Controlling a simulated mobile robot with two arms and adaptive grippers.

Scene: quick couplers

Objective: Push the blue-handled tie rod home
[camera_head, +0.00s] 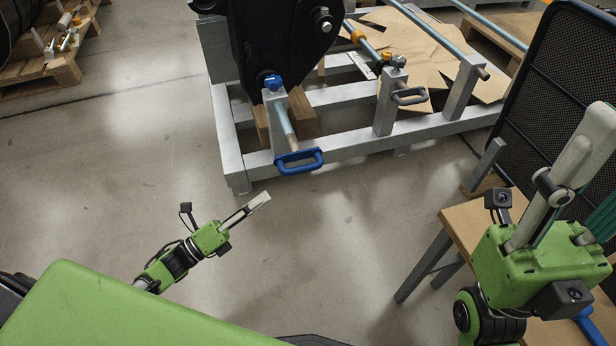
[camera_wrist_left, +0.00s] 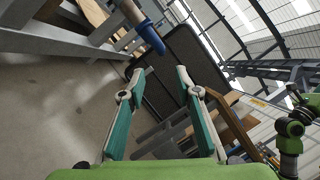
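The blue-handled tie rod (camera_head: 286,122) is held in the grey frame's upright bracket (camera_head: 271,105). Its blue knob end is up at the black housing, and its blue loop handle (camera_head: 299,162) sticks out toward me. In the left wrist view the blue handle (camera_wrist_left: 149,38) shows at top, beyond the fingertips. My left gripper (camera_head: 262,200) is in free space over the floor, below and left of the handle, apart from it. Its fingers (camera_wrist_left: 164,69) are spread, with nothing between them. My right gripper (camera_head: 601,118) points up at the right; its finger gap is unclear.
The grey metal frame (camera_head: 345,155) carries a black housing (camera_head: 283,40) and a second rod with a grey handle (camera_head: 409,97). A wooden-topped table (camera_head: 465,222) and a black mesh panel (camera_head: 555,85) stand at right. A pallet (camera_head: 55,72) lies back left. The floor before the frame is clear.

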